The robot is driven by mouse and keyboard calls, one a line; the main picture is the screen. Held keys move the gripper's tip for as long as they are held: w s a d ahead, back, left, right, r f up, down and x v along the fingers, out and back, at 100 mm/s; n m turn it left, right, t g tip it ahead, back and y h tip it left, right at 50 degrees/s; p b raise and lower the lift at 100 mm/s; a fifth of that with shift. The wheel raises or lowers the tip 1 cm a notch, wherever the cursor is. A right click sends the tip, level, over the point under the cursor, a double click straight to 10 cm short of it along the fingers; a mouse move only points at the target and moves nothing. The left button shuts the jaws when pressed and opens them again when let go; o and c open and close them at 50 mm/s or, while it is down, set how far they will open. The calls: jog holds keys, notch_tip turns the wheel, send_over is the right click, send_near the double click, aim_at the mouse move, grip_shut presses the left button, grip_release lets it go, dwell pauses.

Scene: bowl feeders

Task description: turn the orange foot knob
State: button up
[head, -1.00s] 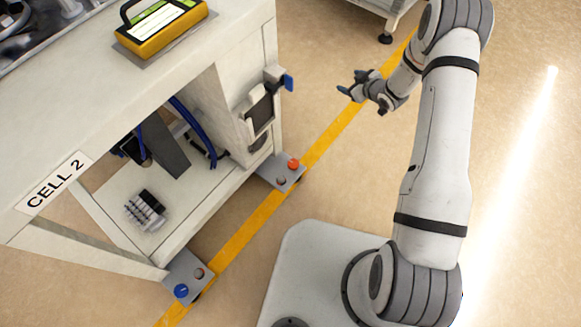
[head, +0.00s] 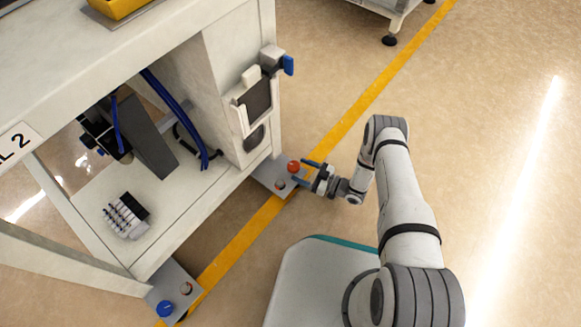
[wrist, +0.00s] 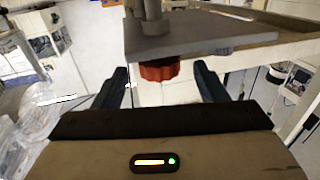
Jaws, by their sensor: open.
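The orange foot knob (head: 294,166) sits on a grey foot plate (head: 268,178) at the near right corner of the white cell frame. In the wrist view the orange-red knob (wrist: 160,70) hangs under the grey plate (wrist: 200,45), centred between my fingers. My gripper (head: 306,172) is open, its blue-tipped fingers pointing left at the knob. In the wrist view my gripper (wrist: 162,88) shows a finger on each side of the knob, with a gap on both sides. I cannot tell exactly how far the fingertips reach past the knob.
A blue knob (head: 165,308) sits on another foot plate at the lower left. The cell's white frame (head: 215,215) stands left of my arm. A blue lever (head: 288,65) sticks out above on the cell. The yellow floor line (head: 345,122) and open floor lie behind and right.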

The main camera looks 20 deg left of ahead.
aim_at(290, 164)
jog(key=a, duration=0.1)
jog(key=a+b, duration=0.1)
jog(key=a, duration=0.2)
jog(key=shift+w+a+f, duration=0.1)
jog(key=shift+w, duration=0.25)
jog(key=shift+w+a+b, duration=0.15)
jog(key=shift+a+b, duration=0.15)
jog(key=shift+a, duration=0.35)
jog(key=shift+c, duration=0.6)
jog(key=c, duration=0.9)
jog(key=shift+o, duration=0.2)
jog(key=shift+m+t, duration=0.4)
jog(key=shift+t, duration=0.2)
jog(key=m+t+h+p, duration=0.1)
jog(key=m+t+p, duration=0.1)
jog(key=t, duration=0.1)
jog(key=shift+m+t+h, duration=0.3)
jog(key=shift+t, duration=0.1)
jog(key=shift+w+d+m+t+h+p, duration=0.15)
jog(key=shift+m+t+h+p, duration=0.15)
jog(key=shift+m+t+h, duration=0.75)
jog(key=shift+w+d+m+t+h+p, duration=0.2)
jog(key=shift+m+t+h, duration=0.45)
jog(key=shift+t, duration=0.7)
jog(key=shift+a, duration=0.1)
